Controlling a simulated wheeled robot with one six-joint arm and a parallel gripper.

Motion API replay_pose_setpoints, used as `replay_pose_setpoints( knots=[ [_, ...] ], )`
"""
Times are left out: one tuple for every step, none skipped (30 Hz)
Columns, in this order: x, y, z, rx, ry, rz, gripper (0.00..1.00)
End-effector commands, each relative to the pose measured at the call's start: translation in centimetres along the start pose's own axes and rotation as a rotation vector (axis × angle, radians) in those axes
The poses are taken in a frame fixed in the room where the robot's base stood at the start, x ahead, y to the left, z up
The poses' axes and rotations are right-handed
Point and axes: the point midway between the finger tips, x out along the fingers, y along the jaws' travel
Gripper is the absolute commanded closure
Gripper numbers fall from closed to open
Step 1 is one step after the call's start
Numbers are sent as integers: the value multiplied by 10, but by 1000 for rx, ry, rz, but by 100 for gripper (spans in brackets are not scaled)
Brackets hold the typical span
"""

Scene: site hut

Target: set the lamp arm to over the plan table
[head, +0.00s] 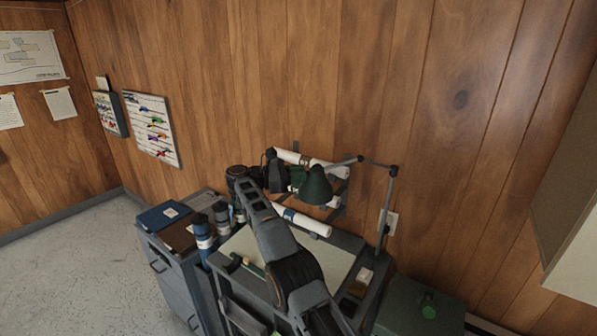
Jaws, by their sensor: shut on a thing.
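The lamp has a green cone shade (315,187) on a thin jointed lamp arm (376,163). Its post rises at the table's right back corner, and the arm reaches left, with the shade above the back part of the plan table (338,256) as seen from here. The plan table has a pale top in a dark frame. My gripper (296,178) is at the left side of the shade, shut on the lamp. The exact contact is small and partly hidden. My own arm crosses in front of the table and hides its middle.
White rolled plans (315,224) lie in a wall rack behind the lamp. A grey cabinet (170,262) with folders and bottles (203,232) stands left. A green box (415,310) stands right of the table. Floor at left is clear.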

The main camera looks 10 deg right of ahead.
Motion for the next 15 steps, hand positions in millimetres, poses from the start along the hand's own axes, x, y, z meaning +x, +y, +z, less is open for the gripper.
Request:
replay_pose_setpoints(
  knots=[
    [0, 0, 1, 1, -3, -1, 100],
    [0, 0, 0, 1, -3, -2, 100],
    [0, 0, 0, 1, -3, -2, 100],
    [0, 0, 0, 1, -3, -2, 100],
    [0, 0, 0, 1, -3, -2, 100],
    [0, 0, 0, 0, -3, -2, 100],
    [0, 0, 0, 0, -3, -2, 100],
    [0, 0, 0, 0, -3, -2, 100],
    [0, 0, 0, 0, -3, -2, 80],
    [0, 0, 0, -1, -3, -2, 77],
    [0, 0, 0, -1, -2, -2, 74],
    [0, 0, -1, -1, -2, -2, 71],
    [0, 0, -1, -1, -2, -1, 68],
    [0, 0, -1, -1, -2, -1, 65],
    [-1, 0, -1, -2, -1, -1, 61]
  ],
)
